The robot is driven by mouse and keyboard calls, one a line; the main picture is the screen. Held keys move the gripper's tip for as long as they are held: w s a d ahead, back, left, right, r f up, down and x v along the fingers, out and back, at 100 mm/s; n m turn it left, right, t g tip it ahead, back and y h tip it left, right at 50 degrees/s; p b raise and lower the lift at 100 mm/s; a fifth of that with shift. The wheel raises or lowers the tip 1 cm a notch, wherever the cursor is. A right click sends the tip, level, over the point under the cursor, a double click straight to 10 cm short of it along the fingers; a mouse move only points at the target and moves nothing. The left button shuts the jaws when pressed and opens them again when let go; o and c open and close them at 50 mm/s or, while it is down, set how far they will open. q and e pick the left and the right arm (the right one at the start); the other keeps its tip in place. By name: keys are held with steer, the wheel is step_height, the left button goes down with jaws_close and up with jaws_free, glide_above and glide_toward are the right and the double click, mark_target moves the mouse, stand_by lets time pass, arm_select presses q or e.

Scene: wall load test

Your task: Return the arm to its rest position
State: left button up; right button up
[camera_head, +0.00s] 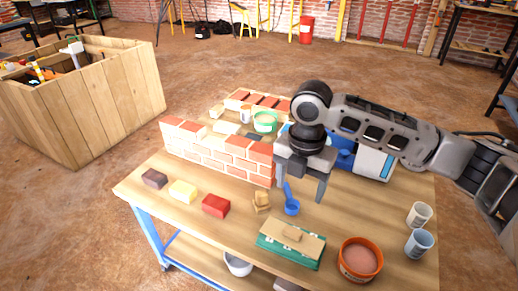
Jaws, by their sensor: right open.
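My right arm comes in from the right over the workbench (180,211). My right gripper (299,194) points down above the table, its two fingers apart. A blue scoop (291,206) shows between and just below the fingers; I cannot tell whether a finger touches it. A low brick wall (215,148) stands on the table to the left of the gripper. My left gripper is not in view.
A green box (290,250), an orange bowl (360,260) and two cups (419,243) stand at the front right. A wooden crate (95,100) stands at the left.

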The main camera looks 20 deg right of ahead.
steer(key=s+a+f+m+t+y+p, duration=0.1)
steer(key=s+a+f+m+t+y, duration=0.15)
steer(key=a+f+m, duration=0.45)
steer(key=s+a+f+m+t+y+p, duration=0.1)
steer(key=a+f+m+t+y, duration=0.25)
steer(key=a, duration=0.75)
arm_select(q)
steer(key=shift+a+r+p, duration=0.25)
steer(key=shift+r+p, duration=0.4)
steer(key=shift+p, duration=0.1)
arm_select(e)
steer(key=s+d+m+t+h, duration=0.2)
steer(key=s+d+m+t, duration=0.2)
steer(key=m, duration=0.8)
steer(key=s+d, duration=0.2)
steer(key=s, duration=0.2)
steer(key=shift+s+f+t, duration=0.2)
steer(key=shift+f+t, duration=0.05)
steer(key=shift+t, duration=0.15)
steer(key=shift+m, duration=0.25)
